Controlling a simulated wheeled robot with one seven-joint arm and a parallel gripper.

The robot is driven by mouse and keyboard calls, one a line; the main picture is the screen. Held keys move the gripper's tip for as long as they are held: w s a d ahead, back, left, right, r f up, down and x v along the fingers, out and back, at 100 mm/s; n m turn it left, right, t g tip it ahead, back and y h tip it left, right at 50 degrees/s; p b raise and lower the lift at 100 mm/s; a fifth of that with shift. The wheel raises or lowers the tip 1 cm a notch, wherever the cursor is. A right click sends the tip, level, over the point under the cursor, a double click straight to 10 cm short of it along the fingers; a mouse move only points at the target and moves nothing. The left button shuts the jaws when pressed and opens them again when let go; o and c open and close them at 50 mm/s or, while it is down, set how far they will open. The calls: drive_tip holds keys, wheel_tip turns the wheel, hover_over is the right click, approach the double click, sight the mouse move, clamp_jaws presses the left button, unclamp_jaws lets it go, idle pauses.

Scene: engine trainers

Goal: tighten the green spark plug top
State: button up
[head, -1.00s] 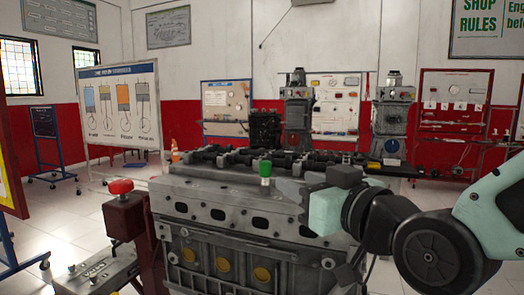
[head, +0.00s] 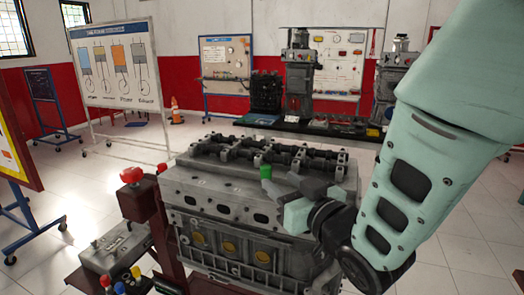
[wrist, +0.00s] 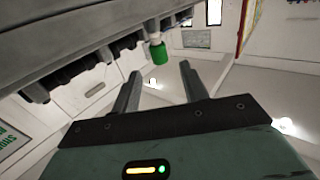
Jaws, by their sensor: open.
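The green spark plug top (head: 266,171) stands upright on the upper front edge of the grey engine block (head: 222,190), toward its right end. In the wrist view the green top (wrist: 159,53) shows beyond the fingertips, above the gap between them. My gripper (head: 279,196) is just to the right of and below the green top in the head view. In the wrist view my gripper (wrist: 158,73) has its two fingers apart with nothing between them. The green top is not touched by the fingers as far as I can see.
A red knob (head: 131,175) on a dark red post stands left of the engine. A camshaft assembly (head: 270,150) lies along the engine's top, behind the green top.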

sight(262, 166)
drive_tip(key=shift+w+a+r+p, duration=0.15)
drive_tip(key=shift+w+a+p, duration=0.05)
drive_tip(key=shift+w+p, duration=0.15)
drive_tip(key=p+x, duration=0.1)
drive_tip(key=x, duration=0.7)
drive_tip(key=shift+f+p, duration=0.2)
drive_tip(key=shift+p, duration=0.15)
clamp_jaws()
